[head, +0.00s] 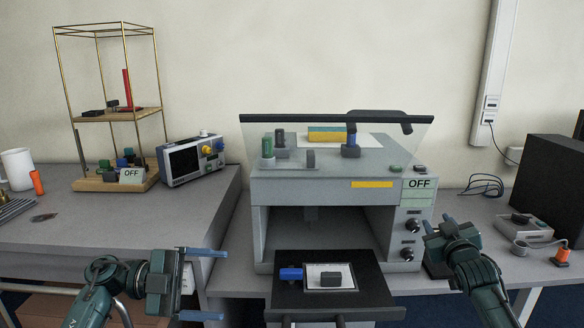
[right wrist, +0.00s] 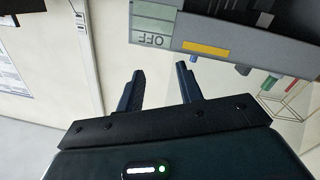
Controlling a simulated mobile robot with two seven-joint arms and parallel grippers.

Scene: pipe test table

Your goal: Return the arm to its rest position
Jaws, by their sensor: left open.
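My left gripper (head: 222,284) is at the lower left of the head view, left of the pulled-out tray. Its two blue fingers are wide apart with nothing between them. My right gripper (head: 437,222) is in front of the right side of the grey test machine (head: 325,187), close to its knobs. In the right wrist view its fingers (right wrist: 160,72) are apart and empty, with the machine's OFF panel (right wrist: 153,40) beyond them. I cannot tell whether it touches the machine.
The dark tray (head: 375,292) sticks out in front, bearing a dark block (head: 331,279) and a blue piece (head: 291,273). A clear cover (head: 400,140) is at the machine's top. A wire rack (head: 158,100) and a meter (head: 183,162) stand left; a black box (head: 550,185) stands right.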

